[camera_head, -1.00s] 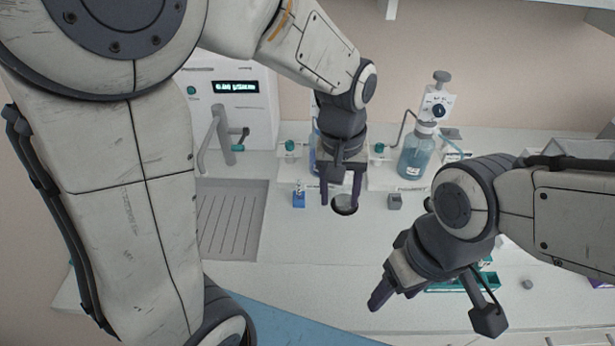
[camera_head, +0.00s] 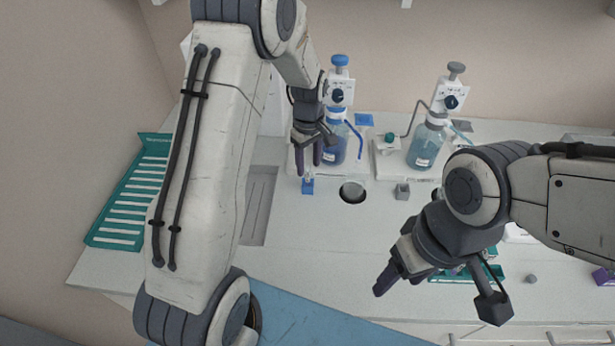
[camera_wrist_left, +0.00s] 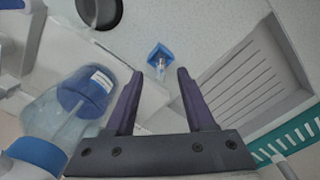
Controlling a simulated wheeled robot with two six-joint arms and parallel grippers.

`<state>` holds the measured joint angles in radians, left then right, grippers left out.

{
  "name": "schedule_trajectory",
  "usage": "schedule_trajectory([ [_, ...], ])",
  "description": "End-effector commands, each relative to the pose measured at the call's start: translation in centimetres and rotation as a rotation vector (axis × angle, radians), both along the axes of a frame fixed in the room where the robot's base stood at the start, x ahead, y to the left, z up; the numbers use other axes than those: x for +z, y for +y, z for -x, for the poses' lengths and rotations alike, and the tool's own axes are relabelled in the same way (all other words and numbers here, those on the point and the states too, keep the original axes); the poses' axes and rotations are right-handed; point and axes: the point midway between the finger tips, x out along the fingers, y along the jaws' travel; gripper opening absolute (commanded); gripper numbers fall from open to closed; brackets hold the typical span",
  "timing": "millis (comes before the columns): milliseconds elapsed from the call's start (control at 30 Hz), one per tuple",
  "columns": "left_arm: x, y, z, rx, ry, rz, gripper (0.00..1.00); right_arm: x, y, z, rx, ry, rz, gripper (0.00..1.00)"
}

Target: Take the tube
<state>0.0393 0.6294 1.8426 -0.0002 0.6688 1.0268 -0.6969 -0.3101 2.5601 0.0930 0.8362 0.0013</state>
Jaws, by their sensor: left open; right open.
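A small clear tube (camera_wrist_left: 160,67) stands in a blue holder (camera_head: 308,187) on the bench; the holder also shows in the left wrist view (camera_wrist_left: 158,52). My left gripper (camera_head: 310,168) is open and empty, just above and behind the holder in the head view. In the left wrist view the open fingers (camera_wrist_left: 157,75) point toward the tube, which lies between their lines and apart from both. In the head view the tube is small and partly hidden by the fingers. My right gripper (camera_head: 382,280) is open and empty over the front right of the bench.
A blue-capped bottle dispenser (camera_head: 335,145) stands right beside my left gripper. A second dispenser bottle (camera_head: 425,145) is further right. A round hole (camera_head: 352,192) and a grey block (camera_head: 402,191) are nearby. A green slotted rack (camera_head: 130,200) is at left. The bench centre is clear.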

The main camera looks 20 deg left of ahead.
Motion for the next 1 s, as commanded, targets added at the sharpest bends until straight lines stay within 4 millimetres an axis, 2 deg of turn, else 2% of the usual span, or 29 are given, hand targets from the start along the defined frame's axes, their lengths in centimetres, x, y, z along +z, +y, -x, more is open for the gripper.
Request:
schedule_trajectory([
  [100,-1.6,0.1,0.2,0.0,0.008,0.0,0.54,1.4,0.0,0.0,-0.001,0.0,0.0,0.64],
  [233,-3.3,0.1,0.1,0.0,0.004,0.0,0.54,1.7,0.0,0.0,-0.001,0.0,0.0,0.64],
  [533,-3.9,0.1,0.0,0.0,0.0,0.0,0.54,1.6,0.0,0.0,-0.001,0.0,0.0,0.64],
  [667,-3.9,0.1,0.0,0.0,0.0,0.0,0.05,1.6,0.0,0.0,-0.001,0.0,0.0,0.64],
  [700,-3.9,0.1,0.0,0.0,0.0,0.0,0.0,1.6,0.0,0.0,-0.001,0.0,0.0,0.64],
  [1000,-3.8,0.1,0.0,0.0,0.0,0.0,0.0,1.6,0.0,0.0,-0.001,0.0,0.0,0.64],
])
